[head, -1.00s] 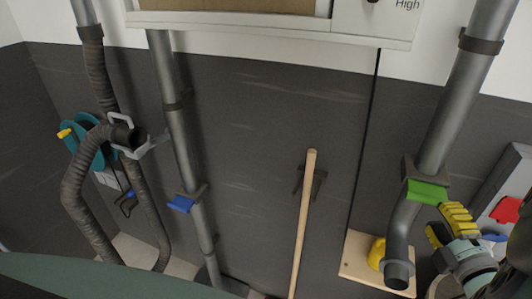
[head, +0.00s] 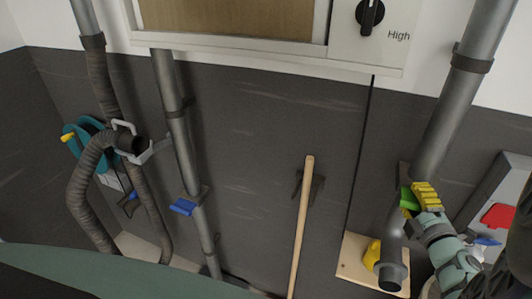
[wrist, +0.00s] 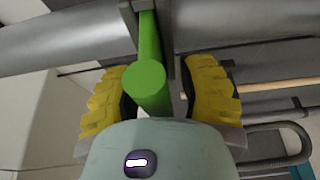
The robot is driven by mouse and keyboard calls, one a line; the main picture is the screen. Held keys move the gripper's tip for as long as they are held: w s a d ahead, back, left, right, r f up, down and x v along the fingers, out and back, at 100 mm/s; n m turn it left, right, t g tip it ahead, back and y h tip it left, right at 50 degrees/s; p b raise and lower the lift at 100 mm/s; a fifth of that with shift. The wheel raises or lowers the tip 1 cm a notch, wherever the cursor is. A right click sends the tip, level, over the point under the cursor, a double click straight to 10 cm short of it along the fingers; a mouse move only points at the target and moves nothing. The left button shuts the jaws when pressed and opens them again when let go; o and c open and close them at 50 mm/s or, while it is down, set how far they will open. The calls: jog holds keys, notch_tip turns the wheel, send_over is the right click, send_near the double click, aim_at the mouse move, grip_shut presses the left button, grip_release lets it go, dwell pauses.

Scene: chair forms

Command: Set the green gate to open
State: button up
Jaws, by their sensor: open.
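The green gate (head: 407,199) is a green tab on the grey pipe (head: 440,135) at the right of the head view, partly hidden by my gripper. In the wrist view the green gate (wrist: 148,75) shows as a green bar with a round end, pointing toward the camera from a grey bracket. My gripper (head: 420,197) has yellow ribbed fingers and is at the gate. In the wrist view my gripper (wrist: 157,98) is open, with one finger on each side of the green bar. A gap shows beside the right finger; contact on the left is unclear.
A blue gate (head: 183,206) sits on another pipe to the left. A wooden handle (head: 303,225) leans at the wall. A wooden board (head: 352,262) with a yellow object (head: 372,254) lies below the pipe. A box with a red part (head: 499,215) is at right.

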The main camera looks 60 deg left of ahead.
grip_shut()
dwell(0.5)
